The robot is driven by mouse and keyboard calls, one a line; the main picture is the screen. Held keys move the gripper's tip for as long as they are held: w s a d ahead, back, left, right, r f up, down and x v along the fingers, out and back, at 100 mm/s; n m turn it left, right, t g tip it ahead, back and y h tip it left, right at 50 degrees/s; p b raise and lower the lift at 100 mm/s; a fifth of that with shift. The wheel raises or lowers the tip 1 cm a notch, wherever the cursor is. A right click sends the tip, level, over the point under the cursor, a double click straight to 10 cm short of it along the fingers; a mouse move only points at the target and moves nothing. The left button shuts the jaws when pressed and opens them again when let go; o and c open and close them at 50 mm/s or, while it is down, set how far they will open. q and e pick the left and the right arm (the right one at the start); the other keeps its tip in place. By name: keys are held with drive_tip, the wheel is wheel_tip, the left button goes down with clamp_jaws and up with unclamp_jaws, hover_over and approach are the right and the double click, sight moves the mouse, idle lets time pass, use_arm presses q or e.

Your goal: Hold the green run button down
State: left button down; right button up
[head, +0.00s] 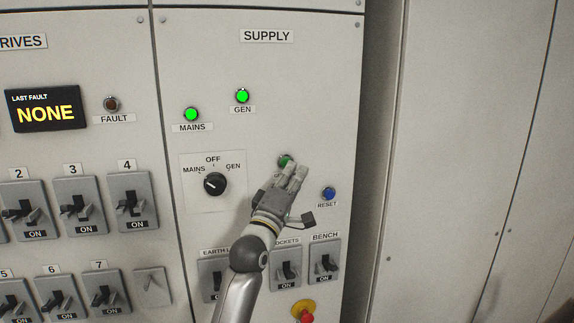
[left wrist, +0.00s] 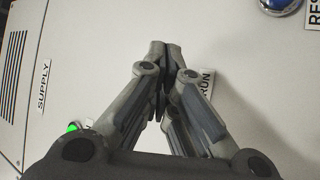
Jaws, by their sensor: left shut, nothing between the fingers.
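The green run button (head: 285,160) is on the supply panel (head: 330,80), to the upper left of the blue reset button. In the head view the fingertips of my left gripper (head: 296,171) are at its lower right edge and cover part of it. The left gripper is shut and empty. In the left wrist view the closed fingertips (left wrist: 168,48) point at the panel beside the partly covered RUN label (left wrist: 207,80), and the button is hidden. I cannot tell whether the fingers touch the button or whether it is pressed in. My right gripper is not in view.
The blue reset button (head: 329,193) is to the right. A rotary selector (head: 215,184) is to the left, pointing at MAINS. Below are the sockets switch (head: 286,271), the bench switch (head: 325,263) and a red knob (head: 306,317) on yellow. MAINS (head: 191,114) and GEN (head: 242,96) lamps glow green.

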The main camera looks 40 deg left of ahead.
use_arm(q)
drive_tip(key=shift+w+a, duration=0.1)
drive_tip(key=shift+w+a, duration=0.15)
drive_tip(key=shift+a, duration=0.1)
drive_tip(key=shift+w+a, duration=0.35)
idle(1.1)
drive_tip(key=shift+s+d, duration=0.1)
drive_tip(key=shift+d, duration=0.05)
idle(0.4)
drive_tip(key=shift+s+d+p, duration=0.4)
drive_tip(key=shift+s+d, duration=0.15)
